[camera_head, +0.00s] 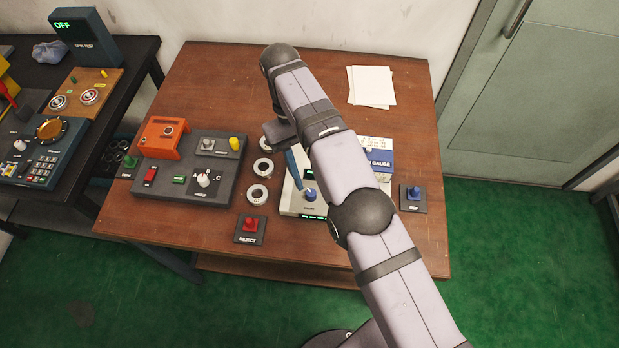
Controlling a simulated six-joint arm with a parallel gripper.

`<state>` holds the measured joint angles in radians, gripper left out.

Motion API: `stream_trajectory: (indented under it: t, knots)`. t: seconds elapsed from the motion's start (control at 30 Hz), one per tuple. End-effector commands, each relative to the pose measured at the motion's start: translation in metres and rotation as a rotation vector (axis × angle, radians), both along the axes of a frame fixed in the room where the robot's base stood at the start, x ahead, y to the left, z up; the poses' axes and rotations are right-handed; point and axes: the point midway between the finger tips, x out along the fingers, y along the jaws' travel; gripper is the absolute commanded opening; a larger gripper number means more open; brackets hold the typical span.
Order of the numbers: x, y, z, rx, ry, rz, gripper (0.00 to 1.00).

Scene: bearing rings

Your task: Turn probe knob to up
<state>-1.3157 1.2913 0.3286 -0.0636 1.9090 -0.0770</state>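The white gauge unit (288,205) stands on the wooden table, with a blue panel marked GAUGE at its right; my arm hides much of its middle. A blue knob (310,194) sits on its front part, above a small label that is too small to read surely, so I cannot confirm that it is the probe knob or read its setting. A slanted blue bar (293,169) rises beside it. A grey knob (368,150) shows at the back right of the unit. My arm reaches over the unit from the lower right. Its gripper fingers are hidden or not distinguishable.
Left of the unit lie several pale rings (257,194) and a dark control box (208,180) with an orange block. A red REJECT button (250,226) is at the front, a blue button (413,193) at the right. White papers (371,87) lie at the back.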

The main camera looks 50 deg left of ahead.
Motion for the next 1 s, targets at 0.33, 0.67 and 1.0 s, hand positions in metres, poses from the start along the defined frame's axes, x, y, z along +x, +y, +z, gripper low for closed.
stream_trajectory:
  t: [0.33, 0.67, 1.0]
  knots:
    - [0.0, 0.0, 0.029, 0.0, 0.0, 0.0, 0.4]
    - [0.0, 0.0, 0.029, 0.0, 0.0, 0.0, 0.4]
    - [0.012, -0.003, 0.033, 0.007, -0.001, -0.024, 0.4]
